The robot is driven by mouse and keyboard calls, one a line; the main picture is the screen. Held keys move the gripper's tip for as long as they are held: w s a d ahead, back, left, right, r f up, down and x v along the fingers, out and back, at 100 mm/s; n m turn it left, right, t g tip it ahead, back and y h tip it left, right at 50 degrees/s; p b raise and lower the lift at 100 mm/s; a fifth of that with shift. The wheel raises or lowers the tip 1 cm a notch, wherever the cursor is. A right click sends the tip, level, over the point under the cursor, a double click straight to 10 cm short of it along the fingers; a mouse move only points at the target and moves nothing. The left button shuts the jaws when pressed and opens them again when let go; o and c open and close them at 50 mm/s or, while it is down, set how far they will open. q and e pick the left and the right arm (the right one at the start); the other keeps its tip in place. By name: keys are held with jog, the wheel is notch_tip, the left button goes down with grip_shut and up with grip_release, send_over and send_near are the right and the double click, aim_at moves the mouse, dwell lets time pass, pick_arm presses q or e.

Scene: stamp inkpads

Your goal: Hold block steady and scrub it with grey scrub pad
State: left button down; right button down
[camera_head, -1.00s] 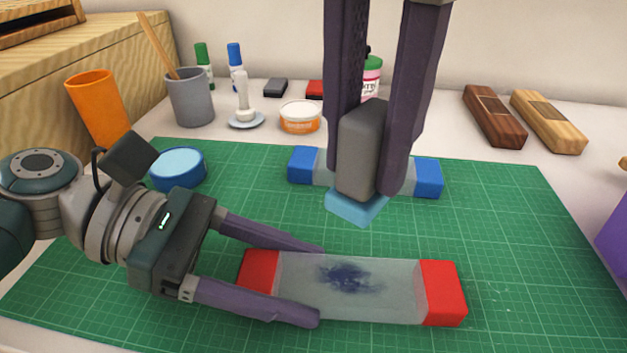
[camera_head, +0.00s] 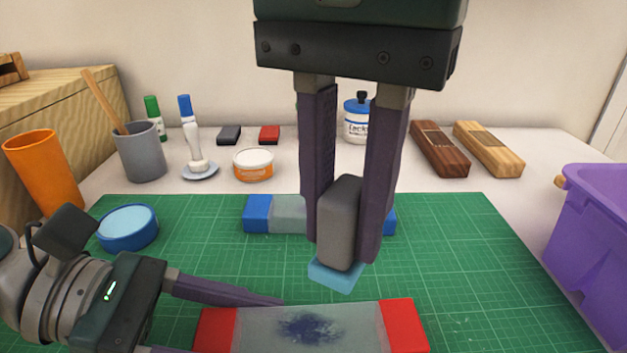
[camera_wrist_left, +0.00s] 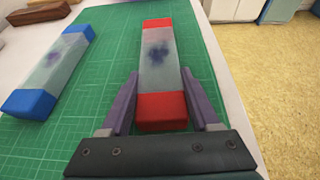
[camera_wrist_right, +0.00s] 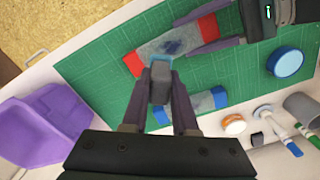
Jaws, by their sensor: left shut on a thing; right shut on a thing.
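The clear block with red ends (camera_head: 405,325) lies on the green mat, a dark blue smudge (camera_head: 310,326) on its top. It also shows in the left wrist view (camera_wrist_left: 157,72). My left gripper (camera_wrist_left: 161,76) is shut on the block near one red end, a finger along each side. My right gripper (camera_head: 340,250) points down and is shut on the grey scrub pad (camera_head: 338,220), which has a light blue underside (camera_head: 336,275). The pad hangs just behind the block and above the mat, apart from the smudge. In the right wrist view the pad (camera_wrist_right: 160,82) sits between the fingers.
A second clear block with blue ends (camera_head: 257,214) lies behind the pad, partly hidden. A blue round inkpad (camera_head: 128,228) is at left on the mat. A purple bin (camera_head: 600,255) stands at right. Cups, a jar and wooden blocks line the back. The mat's right side (camera_head: 480,260) is free.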

jog(key=shift+f, duration=3.55)
jog(key=shift+a+f, duration=0.2)
jog(key=shift+a, duration=0.05)
jog(key=shift+s+a+f, duration=0.1)
jog(key=shift+a, duration=1.85)
jog(key=shift+d, duration=2.1)
jog(key=shift+a, duration=2.1)
notch_tip(320, 180, up, 8)
pick_arm(q)
jog(key=shift+c, duration=0.2)
grip_release()
